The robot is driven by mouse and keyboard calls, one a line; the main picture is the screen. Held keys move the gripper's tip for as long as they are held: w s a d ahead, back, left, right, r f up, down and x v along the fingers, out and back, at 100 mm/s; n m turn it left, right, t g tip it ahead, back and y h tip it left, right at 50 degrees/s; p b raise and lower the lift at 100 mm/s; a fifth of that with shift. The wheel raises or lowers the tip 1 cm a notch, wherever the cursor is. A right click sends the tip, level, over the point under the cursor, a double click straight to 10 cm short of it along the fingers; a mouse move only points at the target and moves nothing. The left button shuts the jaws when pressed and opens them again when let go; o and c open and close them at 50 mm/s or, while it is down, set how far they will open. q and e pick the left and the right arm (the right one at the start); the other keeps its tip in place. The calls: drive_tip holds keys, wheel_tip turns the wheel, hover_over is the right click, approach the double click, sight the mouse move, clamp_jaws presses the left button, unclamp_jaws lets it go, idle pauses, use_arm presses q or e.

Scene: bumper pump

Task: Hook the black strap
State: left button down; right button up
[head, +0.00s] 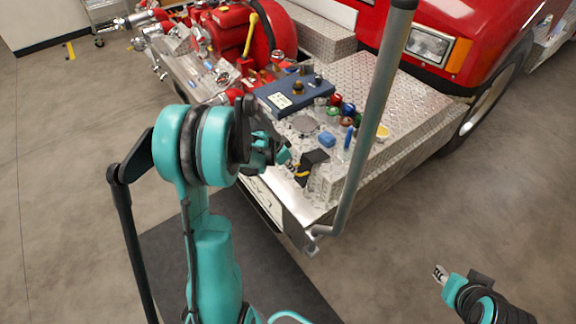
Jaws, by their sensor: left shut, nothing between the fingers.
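A black strap (314,160) shows as a short dark band at the front edge of the fire truck's metal bumper (358,82), with a small yellow part beside it. I cannot make out a hook there. My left gripper (287,161) is just left of the strap, close to it. It is shut with nothing in it, and I cannot tell if it touches the strap. My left wrist hides part of the bumper behind it. My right gripper (440,273) is low at the right, over bare floor and away from the bumper; its fingers are too small to read.
A grey upright pole (371,120) rises from the bumper's front corner, just right of the strap. A blue control box (294,92) and several coloured knobs sit behind the strap. A red pump (232,32) stands further back. The floor (400,235) at right is clear.

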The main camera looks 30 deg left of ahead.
idle(0.3)
